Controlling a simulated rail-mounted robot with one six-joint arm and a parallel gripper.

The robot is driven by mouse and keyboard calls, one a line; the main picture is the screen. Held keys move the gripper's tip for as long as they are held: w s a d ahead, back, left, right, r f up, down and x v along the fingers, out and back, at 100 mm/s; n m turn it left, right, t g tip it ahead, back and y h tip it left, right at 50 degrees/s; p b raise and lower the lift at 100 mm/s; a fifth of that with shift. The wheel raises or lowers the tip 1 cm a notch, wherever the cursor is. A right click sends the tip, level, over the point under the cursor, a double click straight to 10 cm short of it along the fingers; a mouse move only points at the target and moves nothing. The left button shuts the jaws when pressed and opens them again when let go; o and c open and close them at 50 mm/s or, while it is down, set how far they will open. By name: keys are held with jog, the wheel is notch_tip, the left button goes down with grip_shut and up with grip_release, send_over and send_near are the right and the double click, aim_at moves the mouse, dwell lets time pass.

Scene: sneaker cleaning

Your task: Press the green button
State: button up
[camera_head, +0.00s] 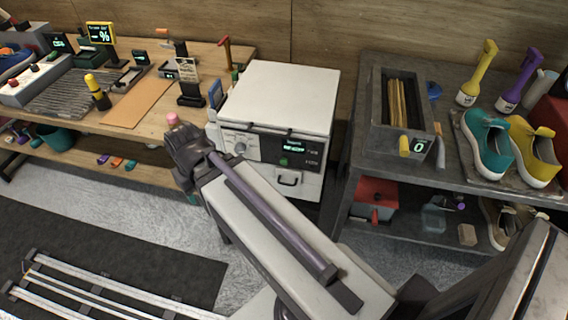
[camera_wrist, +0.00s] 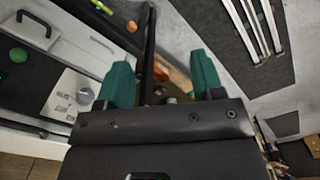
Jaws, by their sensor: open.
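The green button (camera_head: 284,161) is on the dark front panel of a white box-shaped machine (camera_head: 275,97), below a small lit display (camera_head: 293,148). In the wrist view the green button (camera_wrist: 18,55) shows at the left edge, beside the machine's drawer handle (camera_wrist: 33,22). My gripper (camera_wrist: 162,75) has two teal fingers, spread apart with nothing held between them. It is apart from the button, off to one side of it. In the head view my arm stretches to the left front of the machine, and the fingers are mostly hidden by the wrist.
A round dial (camera_head: 240,147) sits left of the button on the machine. A wooden workbench (camera_head: 150,122) with tools stands at left.

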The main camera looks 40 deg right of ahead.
grip_shut()
dwell(0.3)
dwell(1.2)
